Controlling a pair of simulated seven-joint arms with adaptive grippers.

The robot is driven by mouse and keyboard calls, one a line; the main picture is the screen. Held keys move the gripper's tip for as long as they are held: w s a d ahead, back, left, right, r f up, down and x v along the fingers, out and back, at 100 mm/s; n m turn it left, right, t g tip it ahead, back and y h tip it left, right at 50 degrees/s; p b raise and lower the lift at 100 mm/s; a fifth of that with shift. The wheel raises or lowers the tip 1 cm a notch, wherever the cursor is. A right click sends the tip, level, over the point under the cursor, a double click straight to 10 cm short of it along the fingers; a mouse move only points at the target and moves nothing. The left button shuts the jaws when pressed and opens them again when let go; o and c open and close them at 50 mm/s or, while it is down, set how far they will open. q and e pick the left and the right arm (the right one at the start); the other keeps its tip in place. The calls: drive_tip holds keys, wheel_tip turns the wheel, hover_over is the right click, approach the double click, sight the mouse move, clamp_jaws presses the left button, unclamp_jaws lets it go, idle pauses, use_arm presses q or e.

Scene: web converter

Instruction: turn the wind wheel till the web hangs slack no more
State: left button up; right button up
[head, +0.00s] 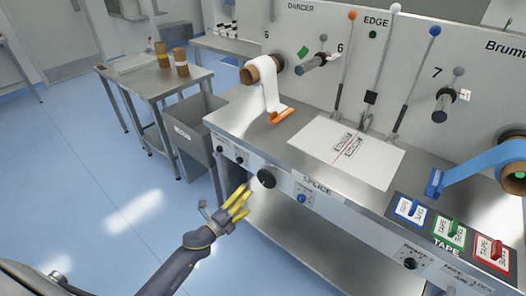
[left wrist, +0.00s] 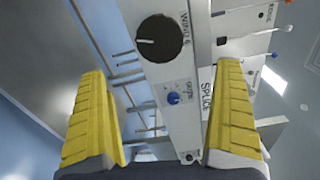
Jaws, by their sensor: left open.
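The wind wheel is a round black knob (head: 266,179) on the bench's front panel. In the left wrist view the wheel (left wrist: 158,38) shows a pale pointer mark on its left and a WIND label beside it. My left gripper (head: 243,199) is open with yellow fingers, just left of and below the wheel, apart from it. In the left wrist view the wheel lies beyond the gap between the fingertips (left wrist: 160,72). The white web (head: 270,97) hangs from a roll on spindle 6 to an orange bar (head: 281,116) on the bench top. My right gripper is not in view.
A blue knob (head: 301,198) sits right of the wheel, under SPLICE. A grey bin (head: 193,139) and side table (head: 160,84) stand left. Upright levers (head: 384,60) rise behind the white splice plate (head: 375,158). A blue web (head: 484,164) hangs at right. Floor before the panel is clear.

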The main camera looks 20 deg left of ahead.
sight(265, 180)
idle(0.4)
use_arm(q)
drive_tip(key=s+a+n, duration=0.2)
drive_tip(key=s+n, duration=0.2)
drive_tip(key=n, duration=1.1)
drive_tip(key=w+d+n, duration=0.2)
drive_tip(key=w, duration=0.3)
drive_tip(key=w+d+n, duration=0.2)
drive_tip(key=w+n, duration=0.1)
drive_tip(key=w, duration=0.3)
drive_tip(key=w+d+n, duration=0.2)
drive_tip(key=w, duration=0.3)
drive_tip(key=shift+w+d+r+n, duration=0.1)
drive_tip(key=shift+w+d+n, duration=0.05)
drive_tip(key=shift+n, duration=0.15)
drive_tip(key=shift+c, duration=0.2)
drive_tip(key=c, duration=1.2)
